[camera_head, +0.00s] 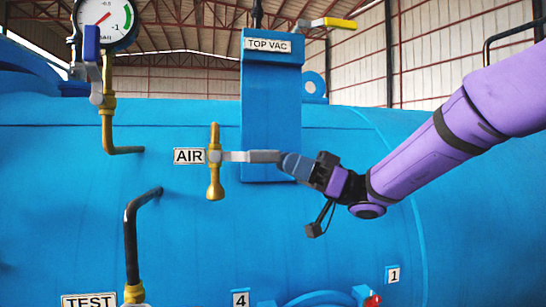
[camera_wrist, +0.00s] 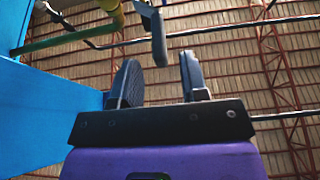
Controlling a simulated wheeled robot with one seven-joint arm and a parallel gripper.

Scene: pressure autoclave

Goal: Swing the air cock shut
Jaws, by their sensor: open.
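The air cock (camera_head: 214,158) is a brass valve on a vertical pipe piece, beside the AIR label (camera_head: 189,156) on the blue vessel. Its grey lever (camera_head: 250,156) points right, roughly level and across the upright brass body. The lever's blue grip (camera_head: 294,166) is at its right end. My gripper (camera_head: 318,168) is at that end, coming from the right. In the wrist view, the two dark fingers (camera_wrist: 158,72) are apart, and the lever grip (camera_wrist: 158,38) shows between and just beyond their tips. I cannot tell whether either finger touches it.
The blue TOP VAC block (camera_head: 270,105) stands just behind the lever, with a yellow-handled valve (camera_head: 340,23) above. A gauge (camera_head: 106,18) with a blue-handled cock (camera_head: 92,45) is at upper left. A bent black pipe (camera_head: 131,235) rises near the TEST label (camera_head: 89,301).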

